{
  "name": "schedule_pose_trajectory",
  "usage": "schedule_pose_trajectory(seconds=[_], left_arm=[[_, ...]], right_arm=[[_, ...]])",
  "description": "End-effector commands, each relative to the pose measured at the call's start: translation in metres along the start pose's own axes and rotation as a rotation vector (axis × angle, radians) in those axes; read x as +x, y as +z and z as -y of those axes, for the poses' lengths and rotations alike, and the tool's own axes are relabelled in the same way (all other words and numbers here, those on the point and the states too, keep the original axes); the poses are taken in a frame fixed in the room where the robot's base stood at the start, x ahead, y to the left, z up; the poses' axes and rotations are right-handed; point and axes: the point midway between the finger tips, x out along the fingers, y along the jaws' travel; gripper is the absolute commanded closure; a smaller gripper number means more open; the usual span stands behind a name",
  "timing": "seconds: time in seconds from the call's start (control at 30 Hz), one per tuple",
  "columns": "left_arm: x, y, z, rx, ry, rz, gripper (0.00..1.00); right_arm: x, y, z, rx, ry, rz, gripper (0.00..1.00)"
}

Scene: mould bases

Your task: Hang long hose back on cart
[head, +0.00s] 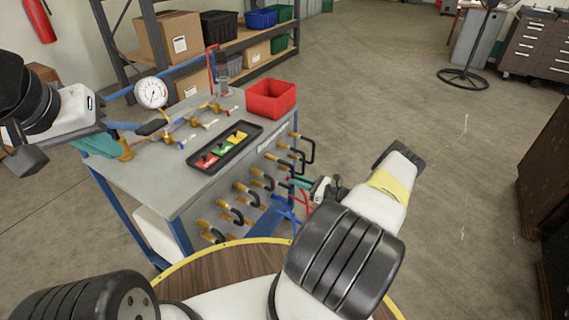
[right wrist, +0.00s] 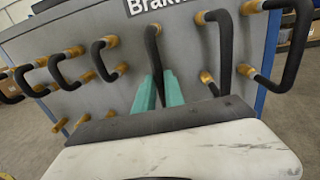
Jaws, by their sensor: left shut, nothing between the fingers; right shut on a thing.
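The cart (head: 188,168) has a grey top and a side panel carrying rows of black hoses with brass ends. My right gripper (head: 300,184) is at that panel, near its right end. In the right wrist view its teal fingers (right wrist: 160,94) are shut on a black hose (right wrist: 152,48), whose upper end meets a brass fitting on the panel. The lower end of this hose is hidden behind the fingers. I cannot tell whether it is the long hose. My left gripper (head: 92,146) is shut and empty at the cart's left edge, partly hidden by its wrist.
On the cart are a pressure gauge (head: 151,92), brass valves, a black tray (head: 225,147) with coloured cards and a red bin (head: 270,98). Neighbouring hose loops (right wrist: 222,50) stand close beside my right fingers. Shelving (head: 206,45) is behind.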

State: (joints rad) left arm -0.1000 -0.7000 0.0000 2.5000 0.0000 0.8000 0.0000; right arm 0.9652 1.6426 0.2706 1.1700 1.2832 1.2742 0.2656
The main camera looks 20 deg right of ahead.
Motion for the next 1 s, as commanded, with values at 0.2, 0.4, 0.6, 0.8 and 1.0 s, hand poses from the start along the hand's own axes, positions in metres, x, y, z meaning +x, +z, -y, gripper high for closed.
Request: schedule_pose_trajectory(seconds=[0.2,0.4,0.6,0.8,1.0], left_arm=[[0.0000,0.0000,0.0000,0.000,0.000,0.000,1.00],[0.0000,0.0000,0.0000,0.000,0.000,0.000,1.00],[0.0000,0.0000,0.0000,0.000,0.000,0.000,1.00],[0.0000,0.0000,0.0000,0.000,0.000,0.000,1.00],[0.0000,0.0000,0.0000,0.000,0.000,0.000,1.00]], right_arm=[[0.0022,0.0012,0.0003,0.000,0.000,0.003,1.00],[0.0020,0.0009,0.0002,0.000,0.000,0.002,0.61],[0.0012,-0.0001,-0.0001,0.001,0.000,0.000,0.59],[0.0011,-0.0001,-0.0001,0.001,0.000,0.000,0.43],[0.0005,0.0000,0.0000,0.001,0.000,0.000,0.43]])
